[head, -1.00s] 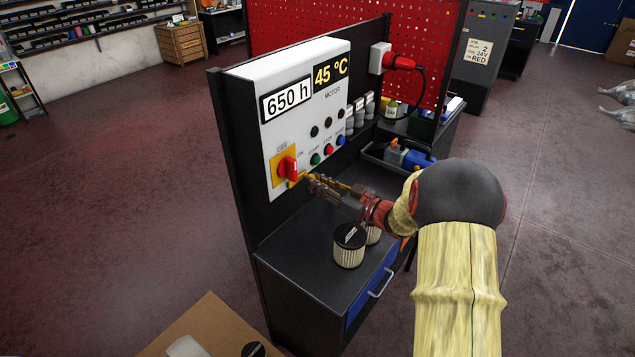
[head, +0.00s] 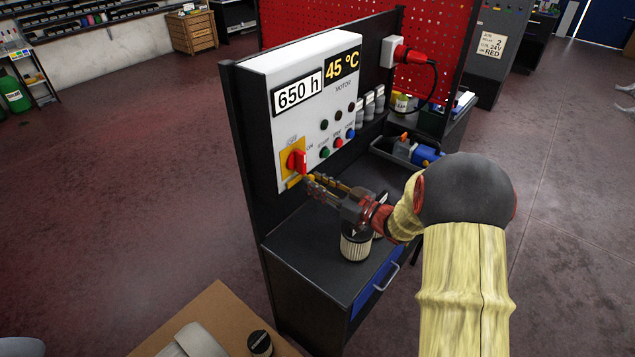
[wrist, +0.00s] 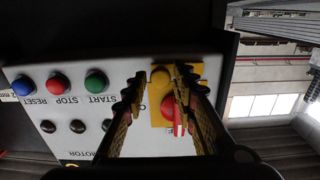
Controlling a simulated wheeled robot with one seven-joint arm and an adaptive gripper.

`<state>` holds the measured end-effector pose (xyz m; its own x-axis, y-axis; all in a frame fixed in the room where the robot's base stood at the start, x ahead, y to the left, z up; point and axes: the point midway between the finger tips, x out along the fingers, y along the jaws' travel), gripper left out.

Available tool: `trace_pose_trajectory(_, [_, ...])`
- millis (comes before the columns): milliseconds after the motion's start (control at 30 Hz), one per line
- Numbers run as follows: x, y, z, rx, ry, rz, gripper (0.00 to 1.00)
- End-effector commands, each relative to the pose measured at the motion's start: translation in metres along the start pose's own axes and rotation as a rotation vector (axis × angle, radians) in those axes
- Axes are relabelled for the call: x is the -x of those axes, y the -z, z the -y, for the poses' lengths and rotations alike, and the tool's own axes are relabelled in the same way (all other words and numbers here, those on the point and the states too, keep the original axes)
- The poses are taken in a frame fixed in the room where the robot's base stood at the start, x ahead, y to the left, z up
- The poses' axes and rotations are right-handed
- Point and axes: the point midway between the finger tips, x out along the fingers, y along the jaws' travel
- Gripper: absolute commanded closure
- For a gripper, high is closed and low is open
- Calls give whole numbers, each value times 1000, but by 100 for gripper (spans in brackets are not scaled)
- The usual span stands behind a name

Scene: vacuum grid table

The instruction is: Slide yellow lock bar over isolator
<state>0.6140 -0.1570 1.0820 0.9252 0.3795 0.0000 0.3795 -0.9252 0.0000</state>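The isolator is a red rotary knob (head: 296,161) on a yellow plate on the white motor panel. In the wrist view the red knob (wrist: 168,112) sits on its yellow plate (wrist: 191,71). The yellow lock bar (head: 293,182) shows just below the isolator in the head view, and its rounded yellow end (wrist: 160,77) shows in the wrist view. My gripper (head: 310,182) is at the panel, just right of the bar. In the wrist view its fingers (wrist: 160,82) are apart, with the bar's end between them and a gap on each side. The right finger partly hides the knob.
Start, stop and reset buttons (head: 338,143) sit right of the isolator. Filters (head: 355,245) stand on the black cabinet top (head: 312,248) beneath my gripper. A tool tray (head: 380,152) is behind. A cardboard box (head: 215,305) is at the front left.

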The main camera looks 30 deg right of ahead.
Motion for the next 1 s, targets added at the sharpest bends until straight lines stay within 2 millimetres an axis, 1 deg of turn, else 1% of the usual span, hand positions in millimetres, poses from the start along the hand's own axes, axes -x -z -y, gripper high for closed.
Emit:
trace_pose_trajectory(33, [0, 0, 0, 0, 0, 0, 68])
trace_pose_trajectory(167, [0, 0, 0, 0, 0, 0, 61])
trace_pose_trajectory(433, [0, 0, 0, 0, 0, 0, 61])
trace_pose_trajectory(567, [8, 0, -1, 0, -3, 0, 61])
trace_pose_trajectory(667, [22, 0, -2, 0, -4, 1, 61])
trace_pose_trajectory(900, [72, 0, -2, -1, -5, 1, 61])
trace_pose_trajectory(1000, [90, 0, -2, 0, -5, 0, 61])
